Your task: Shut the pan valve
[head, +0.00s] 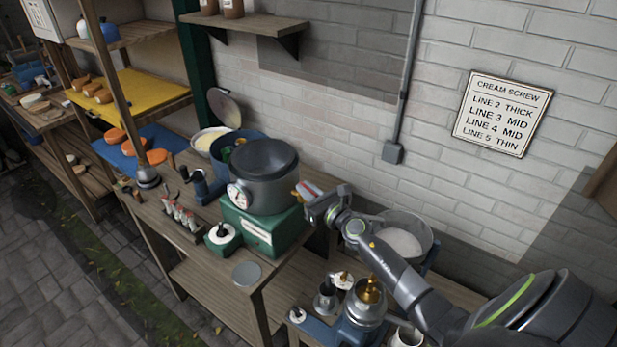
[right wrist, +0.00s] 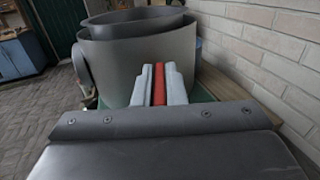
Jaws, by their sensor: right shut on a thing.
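A wide grey metal pan (head: 268,190) with a dark round top stands on a green base (head: 262,232) on the wooden bench. It also shows close ahead in the right wrist view (right wrist: 125,68). A red valve handle (right wrist: 159,84) sits at the pan's near side. My right gripper (right wrist: 158,88) is shut on this red handle, with one pale finger on each side of it. In the head view my right gripper (head: 305,193) reaches the pan's right side, and the handle is mostly hidden by the fingers. My left gripper is not in view.
A round dial (head: 237,195) is on the pan's left. A pot of white content (head: 402,240) is behind my right arm. A brass-topped device (head: 368,298) stands in front.

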